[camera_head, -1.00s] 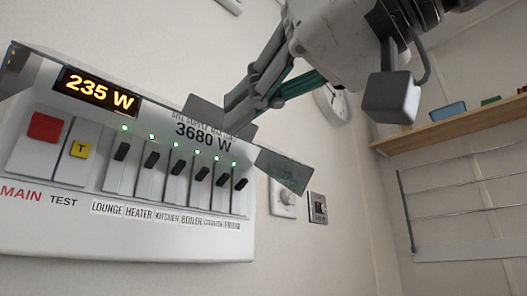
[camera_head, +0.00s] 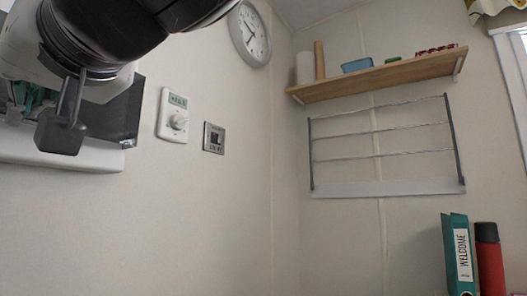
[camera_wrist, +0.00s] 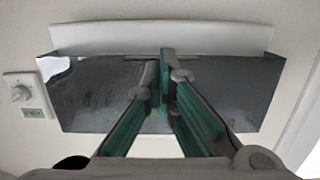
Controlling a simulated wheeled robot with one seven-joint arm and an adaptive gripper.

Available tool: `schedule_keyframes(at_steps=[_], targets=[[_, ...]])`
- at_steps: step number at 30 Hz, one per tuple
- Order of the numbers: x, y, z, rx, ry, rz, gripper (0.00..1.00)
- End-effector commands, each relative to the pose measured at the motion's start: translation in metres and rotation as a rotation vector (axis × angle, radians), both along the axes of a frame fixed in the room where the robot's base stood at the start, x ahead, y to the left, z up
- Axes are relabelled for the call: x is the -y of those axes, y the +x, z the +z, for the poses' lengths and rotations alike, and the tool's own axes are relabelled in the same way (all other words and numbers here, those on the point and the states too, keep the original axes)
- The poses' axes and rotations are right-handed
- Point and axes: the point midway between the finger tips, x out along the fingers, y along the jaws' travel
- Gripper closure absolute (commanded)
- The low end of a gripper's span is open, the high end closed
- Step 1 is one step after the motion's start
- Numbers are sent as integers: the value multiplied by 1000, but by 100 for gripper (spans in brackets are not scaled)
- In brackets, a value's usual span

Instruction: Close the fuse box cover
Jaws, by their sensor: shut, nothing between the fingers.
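The fuse box (camera_head: 70,155) is at the left edge of the head view, mostly hidden behind my arm; its white lower edge shows. Its dark see-through cover (camera_head: 122,115) juts out right of my wrist. In the wrist view the cover (camera_wrist: 235,88) spans the middle as a wide glossy dark panel, with a white strip of the fuse box (camera_wrist: 160,36) along its upper side. My gripper (camera_wrist: 167,70) is shut and empty, its teal fingers in front of the cover's middle. I cannot tell whether the fingertips touch it, or whether the cover lies fully flat.
A thermostat (camera_head: 173,115) and a small switch plate (camera_head: 214,138) are on the wall right of the box. A clock (camera_head: 249,33), a shelf (camera_head: 380,76) and a wire rack (camera_head: 385,187) are farther right. A teal binder (camera_head: 458,255) and red flask (camera_head: 489,258) stand lower right.

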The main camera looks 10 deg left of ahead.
Motion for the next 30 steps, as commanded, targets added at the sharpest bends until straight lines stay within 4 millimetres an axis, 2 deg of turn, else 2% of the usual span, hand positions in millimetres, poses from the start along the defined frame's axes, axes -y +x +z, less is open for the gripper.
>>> schedule_keyframes(at_steps=[3, 10, 30], targets=[[-12, 4, -9, 0, -1, -1, 100], [-24, 7, -16, 0, 0, -1, 100], [-28, 8, -17, 0, 1, -1, 100]])
